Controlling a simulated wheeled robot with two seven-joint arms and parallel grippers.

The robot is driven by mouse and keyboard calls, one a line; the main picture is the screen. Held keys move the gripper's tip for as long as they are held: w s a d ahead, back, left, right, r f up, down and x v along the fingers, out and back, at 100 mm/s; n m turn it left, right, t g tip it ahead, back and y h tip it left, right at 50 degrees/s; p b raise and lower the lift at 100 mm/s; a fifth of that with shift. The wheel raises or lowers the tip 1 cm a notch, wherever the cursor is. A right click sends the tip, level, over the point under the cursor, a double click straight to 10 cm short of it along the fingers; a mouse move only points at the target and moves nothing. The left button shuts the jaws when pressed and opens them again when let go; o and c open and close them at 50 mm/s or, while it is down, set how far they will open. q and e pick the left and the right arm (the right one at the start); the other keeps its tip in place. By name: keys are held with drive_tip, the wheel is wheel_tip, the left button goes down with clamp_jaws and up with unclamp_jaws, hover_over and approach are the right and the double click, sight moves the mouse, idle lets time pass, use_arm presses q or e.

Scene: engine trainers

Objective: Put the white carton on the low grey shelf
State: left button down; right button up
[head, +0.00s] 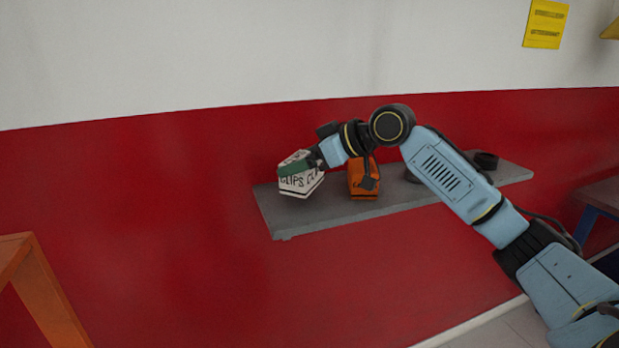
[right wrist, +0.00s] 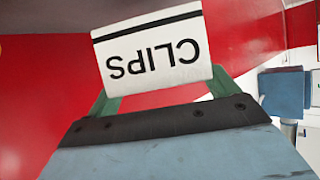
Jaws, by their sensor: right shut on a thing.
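The white carton (head: 301,183), printed with the word CLIPS, is at the left end of the low grey shelf (head: 330,221) in the head view. My right gripper (head: 296,169) is shut on the carton, with a green finger across its side. The carton looks tilted, and I cannot tell whether its bottom touches the shelf. In the right wrist view the carton (right wrist: 155,48) sits between the green fingers (right wrist: 160,95), its lettering upside down. My left gripper is not in view.
An orange carton (head: 363,183) stands on the shelf right of the white one, partly behind my right arm. A dark round object (head: 486,160) is at the shelf's right end. An orange frame (head: 40,290) is at lower left. A red and white wall backs the shelf.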

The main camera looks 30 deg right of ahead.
sight(316, 170)
wheel_tip(316, 170, down, 3)
drive_tip(key=shift+f+b, duration=0.15)
drive_tip(key=shift+b, duration=0.2)
drive_tip(key=o, duration=1)
drive_tip(key=shift+f, duration=0.1)
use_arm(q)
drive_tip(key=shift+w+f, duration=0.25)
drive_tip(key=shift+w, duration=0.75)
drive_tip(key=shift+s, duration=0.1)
use_arm(e)
drive_tip(key=shift+s+d, duration=0.1)
drive_tip(key=shift+s, duration=0.05)
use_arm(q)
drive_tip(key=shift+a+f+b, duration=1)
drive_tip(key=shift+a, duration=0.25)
use_arm(e)
drive_tip(key=v, duration=1.1)
drive_tip(key=shift+s+d+r, duration=0.15)
drive_tip(key=shift+s+r, duration=0.15)
